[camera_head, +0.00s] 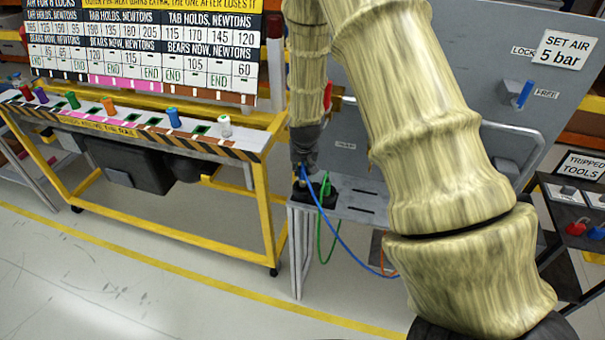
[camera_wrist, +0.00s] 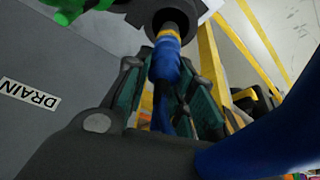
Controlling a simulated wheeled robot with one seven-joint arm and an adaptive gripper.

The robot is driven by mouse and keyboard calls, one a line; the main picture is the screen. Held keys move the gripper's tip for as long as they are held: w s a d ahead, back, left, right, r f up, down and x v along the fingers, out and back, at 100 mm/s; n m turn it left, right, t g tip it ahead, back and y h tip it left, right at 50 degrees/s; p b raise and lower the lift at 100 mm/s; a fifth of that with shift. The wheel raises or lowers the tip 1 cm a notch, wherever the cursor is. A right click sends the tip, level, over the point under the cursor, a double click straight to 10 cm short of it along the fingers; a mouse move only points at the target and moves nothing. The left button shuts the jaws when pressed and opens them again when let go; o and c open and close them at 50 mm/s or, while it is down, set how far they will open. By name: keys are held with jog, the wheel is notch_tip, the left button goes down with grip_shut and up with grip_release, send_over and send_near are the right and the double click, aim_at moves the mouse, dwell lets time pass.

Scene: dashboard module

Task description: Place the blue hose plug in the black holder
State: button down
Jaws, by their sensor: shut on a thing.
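My gripper (camera_head: 307,170) is shut on the blue hose plug (camera_wrist: 166,65), which lies between its two fingers in the wrist view. The plug's far end meets a dark round part (camera_wrist: 174,18), apparently the black holder. I cannot tell whether it sits inside or only in front of it. In the head view the gripper points down just above a black holder (camera_head: 300,192) on a small grey bench. The blue hose (camera_head: 349,246) runs from there down to the right, and it crosses the right of the wrist view (camera_wrist: 265,130). The plug is hidden in the head view.
A green hose (camera_head: 320,235) hangs by the bench (camera_head: 355,190). A green part (camera_wrist: 75,8) and a DRAIN label (camera_wrist: 28,94) show in the wrist view. A yellow-framed rack (camera_head: 265,215) stands left. A grey panel (camera_head: 480,70) rises behind my arm.

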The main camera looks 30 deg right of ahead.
aim_at(302, 174)
jog(key=shift+f+p, duration=0.6)
jog(key=shift+f, duration=1.45)
jog(key=shift+f, duration=0.15)
jog(key=c, duration=1.2)
grip_release()
jog(key=shift+r, duration=0.2)
